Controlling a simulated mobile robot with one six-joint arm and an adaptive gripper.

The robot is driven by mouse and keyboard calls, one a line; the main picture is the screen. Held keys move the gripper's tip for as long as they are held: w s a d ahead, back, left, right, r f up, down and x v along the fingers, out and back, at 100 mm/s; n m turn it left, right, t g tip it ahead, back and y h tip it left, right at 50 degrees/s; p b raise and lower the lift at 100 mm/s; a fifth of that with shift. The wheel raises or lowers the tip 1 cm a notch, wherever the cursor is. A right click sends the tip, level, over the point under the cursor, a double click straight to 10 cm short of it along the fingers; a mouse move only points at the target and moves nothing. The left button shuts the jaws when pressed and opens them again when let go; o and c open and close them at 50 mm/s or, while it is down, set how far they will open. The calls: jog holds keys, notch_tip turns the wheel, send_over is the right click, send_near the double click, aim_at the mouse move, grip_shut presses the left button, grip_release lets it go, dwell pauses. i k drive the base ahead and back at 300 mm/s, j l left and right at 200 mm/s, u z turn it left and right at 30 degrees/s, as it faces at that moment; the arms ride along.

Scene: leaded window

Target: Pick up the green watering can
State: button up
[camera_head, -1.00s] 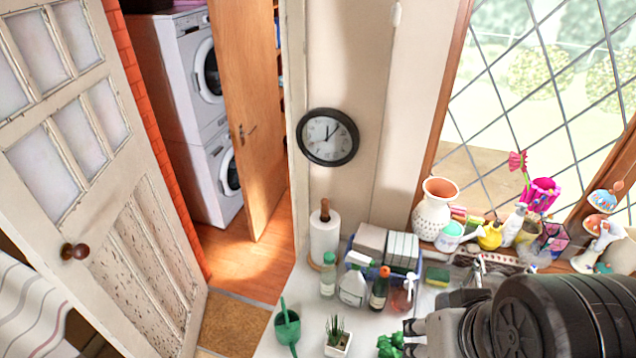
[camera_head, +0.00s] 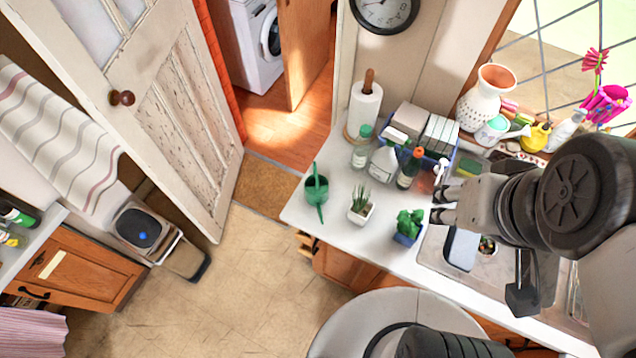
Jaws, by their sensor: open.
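The green watering can (camera_head: 317,189) stands on the left end of the white countertop, near its edge, with its handle toward the back and its spout toward the front. My gripper (camera_head: 436,204) is open and empty, to the right of the can and well apart from it. Its fingers point left, over the counter near the sink. The can is in plain view, with nothing in front of it.
Between my gripper and the can stand a small potted succulent (camera_head: 361,207) and a cactus in a blue pot (camera_head: 407,228). Spray bottles (camera_head: 384,163), a blue crate (camera_head: 436,160) and a paper towel roll (camera_head: 364,108) stand behind. The counter's left front corner (camera_head: 300,219) is bare.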

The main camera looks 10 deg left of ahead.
aim_at(317, 186)
jog(key=z, duration=0.3)
jog(key=k+l+u, duration=0.2)
jog(key=l+u, duration=0.15)
jog(key=i+j, duration=0.2)
jog(key=j, duration=0.2)
jog(key=i+j, duration=0.15)
jog(key=j, duration=0.2)
jog(key=i+j, duration=0.2)
jog(key=j, duration=0.2)
jog(key=i+j, duration=0.2)
jog(key=j, duration=0.15)
jog(key=k+u, duration=0.05)
